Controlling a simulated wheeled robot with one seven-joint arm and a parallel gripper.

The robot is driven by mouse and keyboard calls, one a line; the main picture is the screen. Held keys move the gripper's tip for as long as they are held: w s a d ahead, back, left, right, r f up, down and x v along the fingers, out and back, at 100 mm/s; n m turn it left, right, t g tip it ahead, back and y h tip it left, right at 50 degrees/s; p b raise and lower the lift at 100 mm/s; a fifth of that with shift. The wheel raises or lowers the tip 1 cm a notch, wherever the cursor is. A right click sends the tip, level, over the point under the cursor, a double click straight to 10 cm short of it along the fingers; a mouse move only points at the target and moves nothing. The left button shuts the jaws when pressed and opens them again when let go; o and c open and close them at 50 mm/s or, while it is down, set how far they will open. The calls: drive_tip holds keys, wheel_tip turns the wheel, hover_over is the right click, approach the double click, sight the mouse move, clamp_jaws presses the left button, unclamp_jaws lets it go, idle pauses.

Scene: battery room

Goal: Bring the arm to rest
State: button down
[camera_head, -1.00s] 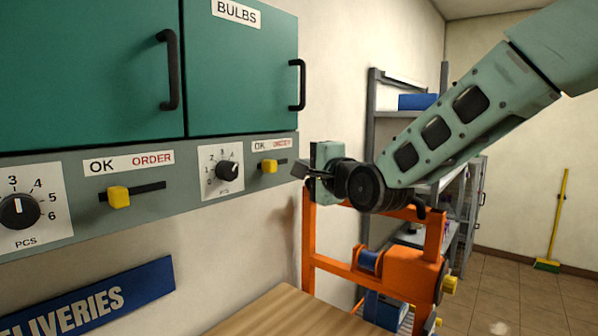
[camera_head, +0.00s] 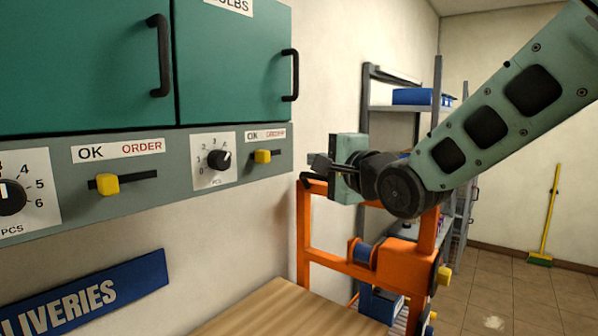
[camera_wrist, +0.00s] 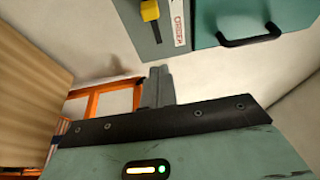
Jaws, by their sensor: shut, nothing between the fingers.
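My gripper (camera_head: 318,163) is in the middle of the head view, pointing left toward the wall panel. It is shut and empty, and its fingertips stand apart to the right of the panel's right yellow slider (camera_head: 263,156). In the wrist view the shut fingers (camera_wrist: 158,86) show at the centre, with the yellow slider (camera_wrist: 150,11) and its ORDER label above them. My arm reaches in from the upper right of the head view. An orange frame (camera_head: 390,256) stands below and behind the gripper.
Green cabinets (camera_head: 235,60) with black handles hang above the grey panel (camera_head: 130,210). A wooden tabletop (camera_head: 270,310) lies below at the front. Grey shelving (camera_head: 369,120) stands behind my arm. Open tiled floor (camera_head: 500,285) and a broom (camera_head: 550,220) are at the right.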

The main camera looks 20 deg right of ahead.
drive_tip(key=s+a+f+n+g+b, duration=0.1)
drive_tip(key=s+a+f+n+g, duration=0.35)
drive_tip(key=f, duration=0.45)
drive_tip(key=s+a+f+n+g+b, duration=0.1)
drive_tip(key=s+a+f+n+g, duration=0.25)
drive_tip(key=s+f+n, duration=0.35)
drive_tip(key=s+d+f+n+g+h+b, duration=0.1)
drive_tip(key=s+f+n+g, duration=0.3)
drive_tip(key=s, duration=0.6)
drive_tip(key=s+d+f+n+g+h+b, duration=0.1)
drive_tip(key=s+f+n+g+h, duration=0.2)
drive_tip(key=s+f, duration=0.6)
drive_tip(key=s+n+g, duration=0.1)
drive_tip(key=n+g, duration=0.1)
drive_tip(key=n, duration=0.1)
drive_tip(key=shift+n+h, duration=0.3)
drive_tip(key=shift+n, duration=0.05)
